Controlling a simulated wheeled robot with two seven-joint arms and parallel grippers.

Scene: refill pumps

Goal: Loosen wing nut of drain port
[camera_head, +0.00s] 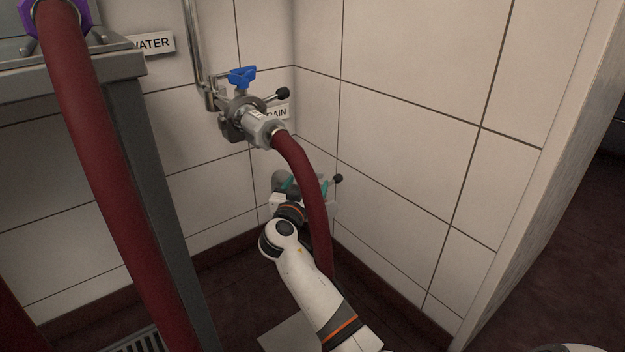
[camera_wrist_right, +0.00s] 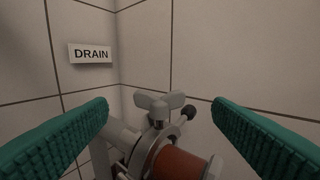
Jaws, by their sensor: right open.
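The drain port's grey wing nut (camera_wrist_right: 160,105) sits on top of a metal clamp (camera_wrist_right: 145,150) in the right wrist view, below the DRAIN sign (camera_wrist_right: 90,54). A reddish pipe end (camera_wrist_right: 178,164) shows in the clamp. My right gripper (camera_wrist_right: 160,104) is open, its teal fingers to the left and right of the wing nut. They look apart from it. In the head view my right gripper (camera_head: 300,186) is low by the wall corner, partly hidden by a red hose; the wing nut cannot be made out there. My left gripper is not in view.
A higher port with a blue wing nut (camera_head: 242,77) carries the red hose (camera_head: 314,195), which hangs across my right gripper. Black lever knobs (camera_head: 338,178) and (camera_wrist_right: 188,112) stick out beside the drain port. A metal table (camera_head: 120,65) and another hose (camera_head: 100,150) stand left.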

